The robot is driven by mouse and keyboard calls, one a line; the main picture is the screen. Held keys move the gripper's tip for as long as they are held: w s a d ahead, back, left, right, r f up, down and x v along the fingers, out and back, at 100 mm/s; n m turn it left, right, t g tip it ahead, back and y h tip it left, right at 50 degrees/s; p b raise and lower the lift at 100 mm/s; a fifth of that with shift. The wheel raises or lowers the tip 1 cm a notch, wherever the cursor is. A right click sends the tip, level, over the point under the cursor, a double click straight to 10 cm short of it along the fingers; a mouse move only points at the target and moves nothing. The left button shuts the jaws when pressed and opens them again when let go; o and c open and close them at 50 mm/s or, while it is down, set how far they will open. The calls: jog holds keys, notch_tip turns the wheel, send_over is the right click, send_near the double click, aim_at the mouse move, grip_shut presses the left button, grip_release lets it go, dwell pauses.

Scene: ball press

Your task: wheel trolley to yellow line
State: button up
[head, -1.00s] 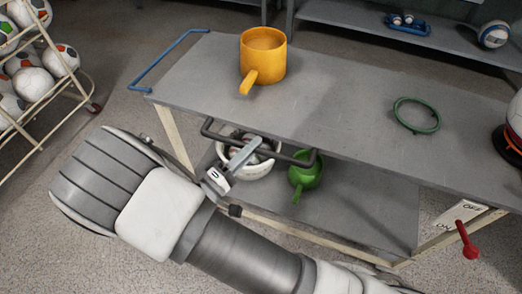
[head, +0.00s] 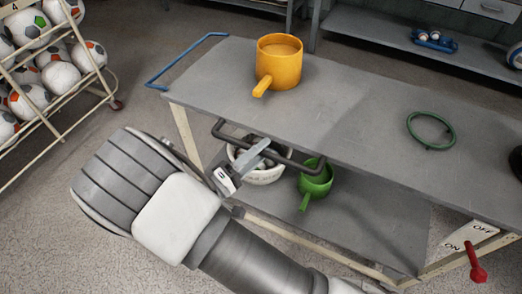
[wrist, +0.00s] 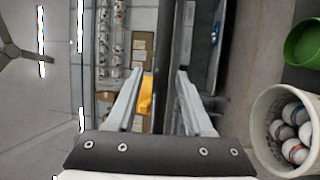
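A grey two-level trolley-like table (head: 350,120) fills the middle of the head view. A dark bar (head: 235,134) runs along its near side; it also crosses the wrist view (wrist: 165,60) lengthwise. My gripper (head: 266,148) is at this bar. In the wrist view its two fingers (wrist: 162,80) stand apart with the bar between them. A gap shows between the left finger and the bar, so I see no firm grip. A blue handle (head: 155,78) sticks out at the table's left end. No yellow line is in view.
An orange pot (head: 280,62) and green ring (head: 431,131) are on top. A white basket of balls (wrist: 270,120) and green pot (head: 316,183) are below. A red ON/OFF lever (head: 476,262) is at right. A ball rack (head: 62,110) stands left; floor between is clear.

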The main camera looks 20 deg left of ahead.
jog(key=p+v, duration=0.1)
jog(key=v, duration=1.6)
jog(key=shift+a+p, duration=0.15)
jog(key=shift+p, duration=0.15)
